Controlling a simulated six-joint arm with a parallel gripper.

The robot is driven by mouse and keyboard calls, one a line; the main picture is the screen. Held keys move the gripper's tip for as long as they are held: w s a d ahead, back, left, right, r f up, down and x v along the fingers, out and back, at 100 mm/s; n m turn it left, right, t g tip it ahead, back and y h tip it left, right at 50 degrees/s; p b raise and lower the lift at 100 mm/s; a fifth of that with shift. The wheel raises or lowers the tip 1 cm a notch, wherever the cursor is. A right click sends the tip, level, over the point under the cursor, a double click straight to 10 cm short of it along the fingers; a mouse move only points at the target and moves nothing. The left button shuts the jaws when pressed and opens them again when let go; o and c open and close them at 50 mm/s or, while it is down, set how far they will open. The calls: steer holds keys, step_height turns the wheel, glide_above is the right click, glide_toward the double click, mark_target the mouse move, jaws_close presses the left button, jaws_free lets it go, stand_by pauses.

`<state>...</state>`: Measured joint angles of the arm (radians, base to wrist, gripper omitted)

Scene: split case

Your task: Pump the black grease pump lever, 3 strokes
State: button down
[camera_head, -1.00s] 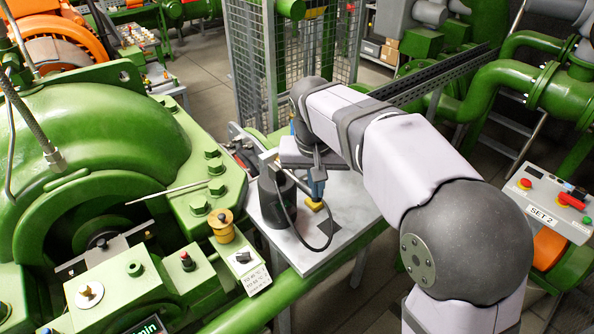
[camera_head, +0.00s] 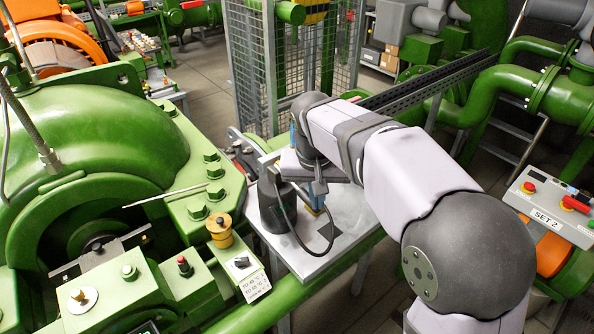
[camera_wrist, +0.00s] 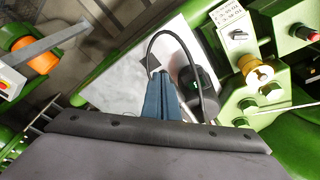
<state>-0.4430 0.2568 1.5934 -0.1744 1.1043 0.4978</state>
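The black grease pump (camera_head: 273,204) is a dark upright cylinder on a pale plate (camera_head: 290,265), with a black hose looping from it. A grey bar (camera_head: 246,142), which looks like its lever, rises behind the pump; its far end is partly hidden by my arm. My gripper (camera_head: 317,198) points down just right of the pump, its blue fingers low over the plate by a small yellow block. In the wrist view the pump (camera_wrist: 203,82) is right of my blue fingers (camera_wrist: 161,82). They look close together, but I cannot tell whether they grip anything. The lever is not clear there.
A green machine housing (camera_head: 95,145) fills the left. A yellow knob (camera_head: 219,232) and a switch box (camera_head: 240,264) stand left of the plate. A mesh guard (camera_head: 240,70) rises behind. A control box marked SET 2 (camera_head: 548,214) is at the right.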

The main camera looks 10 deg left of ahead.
step_height(320, 180, up, 9)
steer(key=p, duration=0.8)
steer(key=shift+w+a+f, duration=0.2)
steer(key=shift+a, duration=0.05)
stand_by(0.5)
step_height(320, 180, up, 7)
steer(key=p, duration=0.5)
steer(key=shift+w+a, duration=0.15)
steer(key=shift+f, duration=0.1)
steer(key=s+d+f+g+b, duration=0.1)
steer(key=s+d+f+b, duration=0.2)
steer(key=s+d+f, duration=0.2)
steer(key=s+d+f+g+b, duration=0.1)
steer(key=s+d+f+b, duration=0.2)
steer(key=s+d+f, duration=0.3)
steer(key=s+d+f+b, duration=0.3)
steer(key=s+d+f, duration=0.3)
steer(key=s+f, duration=0.4)
step_height(320, 180, down, 5)
steer(key=shift+s+f+g+y+b, duration=0.2)
steer(key=shift+s+g+y+b, duration=0.1)
steer(key=shift+s+g+b, duration=0.1)
